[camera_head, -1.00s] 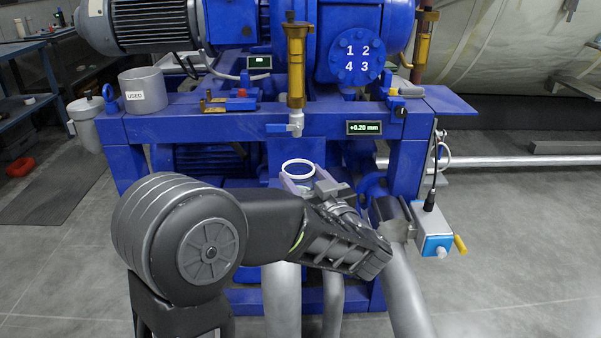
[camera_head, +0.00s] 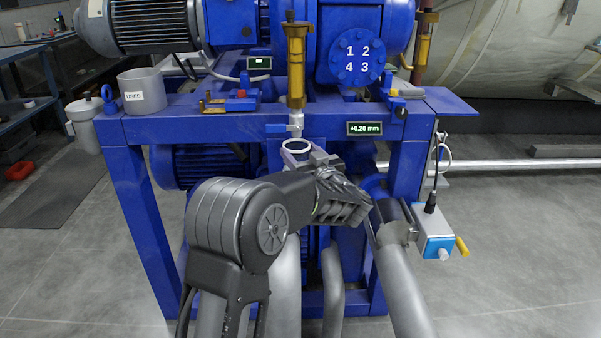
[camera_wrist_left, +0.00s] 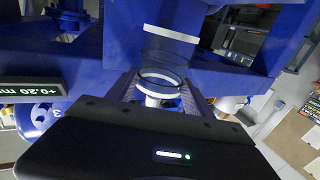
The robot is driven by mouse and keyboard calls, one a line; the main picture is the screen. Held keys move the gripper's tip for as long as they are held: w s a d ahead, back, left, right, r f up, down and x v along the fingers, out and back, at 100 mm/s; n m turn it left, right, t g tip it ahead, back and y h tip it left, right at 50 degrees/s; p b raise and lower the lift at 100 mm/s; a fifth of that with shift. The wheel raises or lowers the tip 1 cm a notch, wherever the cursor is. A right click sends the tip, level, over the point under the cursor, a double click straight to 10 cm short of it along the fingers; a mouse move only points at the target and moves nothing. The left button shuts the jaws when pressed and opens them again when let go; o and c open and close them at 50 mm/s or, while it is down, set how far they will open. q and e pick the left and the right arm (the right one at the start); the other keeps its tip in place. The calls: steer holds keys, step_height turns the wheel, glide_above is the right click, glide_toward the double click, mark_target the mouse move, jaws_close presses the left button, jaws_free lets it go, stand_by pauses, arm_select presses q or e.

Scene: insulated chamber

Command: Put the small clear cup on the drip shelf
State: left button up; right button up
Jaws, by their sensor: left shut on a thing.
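The small clear cup (camera_head: 297,147) shows in the head view mostly as a pale round rim, just below the valve of the amber cylinder. My left gripper (camera_head: 298,158) is shut on it, with the cup between the fingertips. In the left wrist view the clear cup (camera_wrist_left: 163,55) stands between the two fingers, with a white band and dark rings visible through or on it. The lower part of the cup is hidden by my gripper and arm in the head view. I cannot clearly make out the drip shelf; my arm covers much of the area below the valve. My right gripper is not in view.
The amber cylinder (camera_head: 296,65) with its blue-handled valve (camera_head: 284,128) hangs close above the cup. The blue frame beam (camera_head: 210,128) runs behind. A grey "USED" pot (camera_head: 142,92) stands at left on the beam. A sensor box (camera_head: 434,240) hangs at right.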

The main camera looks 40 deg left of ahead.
arm_select(q)
step_height(320, 180, down, 5)
steer(key=shift+f+b, duration=0.1)
steer(key=shift+b, duration=1.05)
steer(key=shift+w+a, duration=0.1)
steer(key=shift+a, duration=0.05)
steer(key=o, duration=1.4)
steer(key=shift+c, duration=0.2)
